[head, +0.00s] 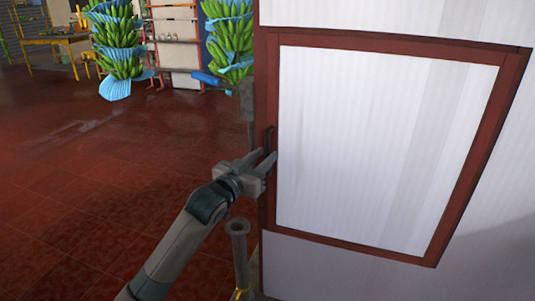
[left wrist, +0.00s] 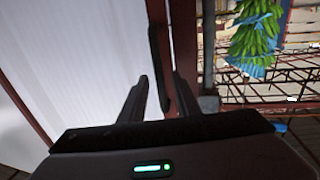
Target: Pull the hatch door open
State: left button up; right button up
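The hatch door (head: 385,140) is a white panel in a red-brown frame, set in a white wall; it looks closed in the head view. Its dark upright handle (head: 269,138) is on the left side of the frame. My left gripper (head: 266,160) is at the lower part of this handle. In the left wrist view the handle (left wrist: 156,55) reaches down between the two fingers of my left gripper (left wrist: 160,84), which stand apart with gaps beside it. The door panel (left wrist: 80,60) fills the left of that view. My right gripper is not in view.
A grey post (head: 247,105) stands just left of the hatch, and a metal pipe (head: 239,260) rises below my gripper. Banana bunches (head: 118,40) with blue covers hang further back. The red tiled floor (head: 100,180) to the left is open.

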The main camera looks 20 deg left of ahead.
pick_arm(q)
jog(key=shift+x, duration=1.15)
grip_shut()
jog(key=shift+s, duration=0.15)
